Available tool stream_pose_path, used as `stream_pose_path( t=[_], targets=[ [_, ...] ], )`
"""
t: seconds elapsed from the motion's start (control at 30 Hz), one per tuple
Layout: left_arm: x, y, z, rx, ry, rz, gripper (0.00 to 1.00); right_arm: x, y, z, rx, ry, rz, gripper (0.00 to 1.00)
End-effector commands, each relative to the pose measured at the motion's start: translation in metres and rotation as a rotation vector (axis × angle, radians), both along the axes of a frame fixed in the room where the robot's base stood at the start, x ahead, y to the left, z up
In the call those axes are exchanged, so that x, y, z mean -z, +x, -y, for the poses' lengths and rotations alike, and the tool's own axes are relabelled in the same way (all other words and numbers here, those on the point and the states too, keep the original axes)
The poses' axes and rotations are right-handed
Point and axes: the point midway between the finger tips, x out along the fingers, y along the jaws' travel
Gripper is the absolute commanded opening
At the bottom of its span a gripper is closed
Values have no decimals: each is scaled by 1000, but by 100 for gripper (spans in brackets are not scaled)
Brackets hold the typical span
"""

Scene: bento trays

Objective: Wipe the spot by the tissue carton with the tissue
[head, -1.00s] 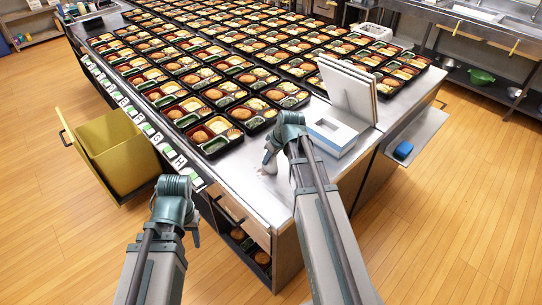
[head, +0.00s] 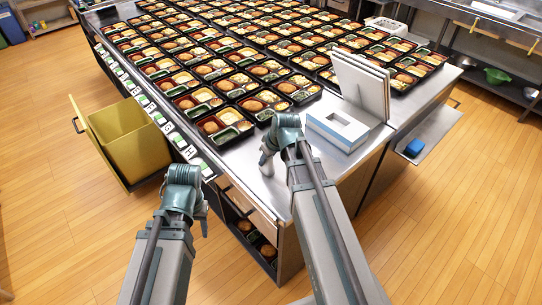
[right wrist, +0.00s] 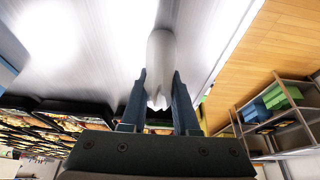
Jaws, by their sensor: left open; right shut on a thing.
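My right gripper (head: 267,156) is shut on a white tissue (right wrist: 161,62) and points down at the steel counter's front corner. In the head view the tissue (head: 267,169) is a small white patch under the gripper. My left gripper (head: 203,224) is open and empty, off the counter's front side.
Rows of filled bento trays (head: 221,122) cover the counter behind the gripper. Upright pale panels (head: 360,85) stand behind the carton. A yellow bin (head: 130,140) is at the left. A side shelf with a blue item (head: 414,147) is at the right. Bare counter (head: 300,160) lies before the carton.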

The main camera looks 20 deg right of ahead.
Motion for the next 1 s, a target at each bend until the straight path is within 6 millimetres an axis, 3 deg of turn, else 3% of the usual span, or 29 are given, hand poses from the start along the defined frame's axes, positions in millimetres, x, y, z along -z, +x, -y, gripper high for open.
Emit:
stream_pose_path(
  t=[0.47,1.0],
  targets=[
    [-1,0,0,0,0,0,48,0,-2,-4,-2,3,-5,0],
    [2,0,0,0,0,0,48,3,12,31,0,-1,-4,0]
  ],
)
